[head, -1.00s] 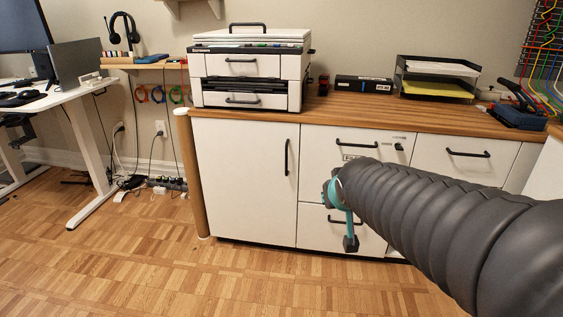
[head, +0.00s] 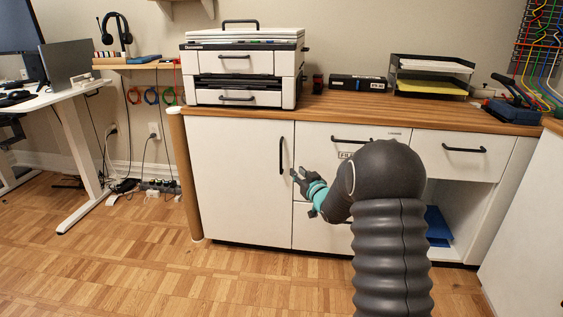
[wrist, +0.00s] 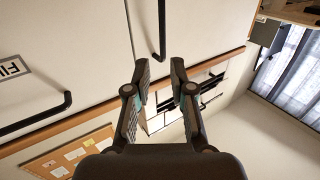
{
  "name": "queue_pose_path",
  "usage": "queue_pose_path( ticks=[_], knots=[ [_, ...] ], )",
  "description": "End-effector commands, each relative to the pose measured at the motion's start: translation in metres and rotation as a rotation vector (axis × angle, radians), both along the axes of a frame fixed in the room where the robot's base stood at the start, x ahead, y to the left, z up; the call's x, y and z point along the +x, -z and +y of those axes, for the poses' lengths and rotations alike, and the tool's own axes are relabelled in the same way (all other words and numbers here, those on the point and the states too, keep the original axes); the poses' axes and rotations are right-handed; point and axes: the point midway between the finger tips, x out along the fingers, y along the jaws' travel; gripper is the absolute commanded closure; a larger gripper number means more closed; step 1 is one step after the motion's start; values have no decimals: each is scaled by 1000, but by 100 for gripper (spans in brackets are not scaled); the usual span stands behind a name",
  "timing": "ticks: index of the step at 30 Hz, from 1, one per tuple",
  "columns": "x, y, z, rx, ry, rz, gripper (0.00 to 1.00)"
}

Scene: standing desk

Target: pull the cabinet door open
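The white cabinet door (head: 235,185) is shut, on the left of the cabinet under the printer. Its black vertical bar handle (head: 282,156) is near the door's right edge. My gripper (head: 294,174) is close to the handle's lower end, just right of it, fingers spread and empty. In the wrist view, the handle (wrist: 162,25) ends a little beyond the open gap between the fingertips (wrist: 158,65), roughly in line with it. I see no contact, and the exact depth between fingers and handle is unclear.
Drawers with black handles (head: 465,149) are to the right; my arm hides part of them. An open compartment holding a blue item (head: 438,226) is at lower right. The floor before the door is clear.

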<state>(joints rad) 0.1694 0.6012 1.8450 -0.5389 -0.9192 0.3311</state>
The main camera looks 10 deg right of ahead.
Motion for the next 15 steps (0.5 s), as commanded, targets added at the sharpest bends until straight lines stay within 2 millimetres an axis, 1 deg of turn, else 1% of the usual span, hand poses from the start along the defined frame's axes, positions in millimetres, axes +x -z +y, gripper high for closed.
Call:
queue_pose_path(
  ticks=[1, 3, 8, 11, 15],
  knots=[
    [2, 6, 0, 7, -9, -9, 77],
    [5, 10, 1, 14, -19, -19, 77],
    [15, 11, 4, 17, -26, -27, 77],
    [28, 10, 8, 17, -26, -28, 77],
    [52, 11, 15, 16, -26, -26, 77]
  ],
)
